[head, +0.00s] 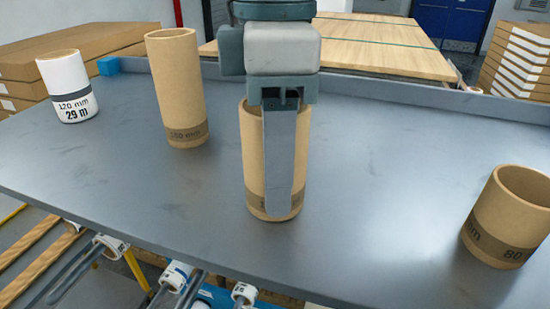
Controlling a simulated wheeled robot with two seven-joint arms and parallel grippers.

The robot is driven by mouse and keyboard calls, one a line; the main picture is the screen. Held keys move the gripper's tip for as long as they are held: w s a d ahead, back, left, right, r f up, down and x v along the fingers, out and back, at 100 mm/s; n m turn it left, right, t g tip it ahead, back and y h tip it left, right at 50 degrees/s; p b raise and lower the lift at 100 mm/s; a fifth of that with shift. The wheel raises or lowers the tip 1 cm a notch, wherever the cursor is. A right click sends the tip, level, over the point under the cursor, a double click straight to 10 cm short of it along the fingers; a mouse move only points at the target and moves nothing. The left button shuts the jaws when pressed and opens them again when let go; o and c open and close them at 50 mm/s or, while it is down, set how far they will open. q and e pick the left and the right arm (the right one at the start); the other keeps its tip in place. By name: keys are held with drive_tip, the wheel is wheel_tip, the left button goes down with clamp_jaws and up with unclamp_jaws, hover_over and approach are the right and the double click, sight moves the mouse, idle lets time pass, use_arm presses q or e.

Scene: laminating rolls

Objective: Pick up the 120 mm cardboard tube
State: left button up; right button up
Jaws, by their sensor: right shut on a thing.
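A brown cardboard tube (255,170) stands upright in the middle of the grey table. My right gripper (281,160) comes down over it from above and is shut on it. One long grey finger runs down the near side of the tube, almost to its base. The other finger is hidden. The finger covers most of the tube's printed band; only a first digit, which looks like a 1, shows at its left. The tube's base appears to be on or very near the table top. My left gripper is not in view.
A taller cardboard tube (175,85) stands to the left. A white roll marked 120 mm, 29 m (67,85) and a small blue block (109,66) are farther left. A short tube marked 80 (508,217) stands at the right. The table (385,190) has a raised back edge.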

drive_tip(key=shift+r+p, duration=0.5)
drive_tip(key=shift+p, duration=0.05)
drive_tip(key=r+p, duration=0.3)
drive_tip(key=shift+s+d+r, duration=0.15)
drive_tip(key=shift+d+r, duration=0.1)
drive_tip(key=shift+r, duration=0.05)
drive_tip(key=s+d+r, duration=0.6)
drive_tip(key=d, duration=0.3)
drive_tip(key=shift+s+r, duration=0.15)
drive_tip(key=shift+d, duration=0.15)
